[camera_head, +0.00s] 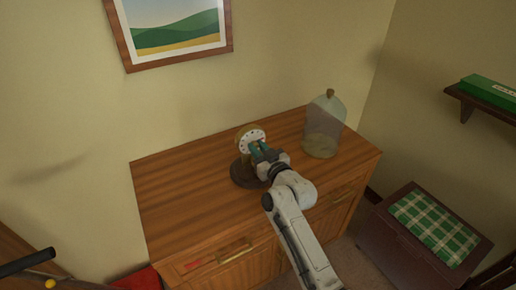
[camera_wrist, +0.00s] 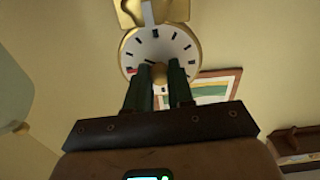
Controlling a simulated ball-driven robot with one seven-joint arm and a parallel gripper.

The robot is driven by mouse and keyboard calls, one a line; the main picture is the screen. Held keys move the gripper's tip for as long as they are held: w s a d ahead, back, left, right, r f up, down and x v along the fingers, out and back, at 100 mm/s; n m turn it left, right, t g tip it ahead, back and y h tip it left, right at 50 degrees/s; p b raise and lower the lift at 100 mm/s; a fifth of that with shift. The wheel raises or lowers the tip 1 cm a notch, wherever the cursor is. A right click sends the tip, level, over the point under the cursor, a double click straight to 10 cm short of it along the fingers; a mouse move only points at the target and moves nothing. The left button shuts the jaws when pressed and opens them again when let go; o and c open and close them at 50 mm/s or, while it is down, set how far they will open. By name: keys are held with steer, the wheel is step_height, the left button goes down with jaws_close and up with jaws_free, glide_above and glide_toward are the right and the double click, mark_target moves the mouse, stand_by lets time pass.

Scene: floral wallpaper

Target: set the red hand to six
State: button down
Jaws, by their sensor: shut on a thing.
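The clock (camera_head: 247,134) stands on the wooden cabinet, with a round white dial, gold rim and dark round base (camera_head: 241,173). In the wrist view its dial (camera_wrist: 158,48) shows black marks, and the picture there appears turned over. A small red part, likely the red hand (camera_wrist: 133,70), shows at the dial's lower left in that view. My gripper (camera_head: 258,148) reaches the dial from the front. In the wrist view its dark green fingers (camera_wrist: 159,84) are shut on a brass knob (camera_wrist: 158,73) in front of the dial. The fingers hide part of the dial.
A glass cloche (camera_head: 324,125) stands right of the clock on the cabinet (camera_head: 190,195). The cabinet top left of the clock is clear. A framed picture (camera_head: 172,52) hangs behind. A dark chest (camera_head: 405,246) with a green checked cloth stands lower right.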

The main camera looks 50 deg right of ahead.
steer(key=m+p, duration=0.1)
steer(key=m, duration=0.3)
steer(key=shift+m, duration=0.3)
steer(key=m+p, duration=0.1)
steer(key=m, duration=0.3)
steer(key=shift+m+p, duration=0.3)
steer(key=m+p, duration=0.1)
steer(key=m, duration=0.3)
steer(key=shift+m, duration=0.3)
steer(key=m+p, duration=0.2)
steer(key=m, duration=0.2)
steer(key=shift+m, duration=0.3)
steer(key=shift+f, duration=0.1)
steer(key=c, duration=1)
jaws_free()
steer(key=v, duration=1.1)
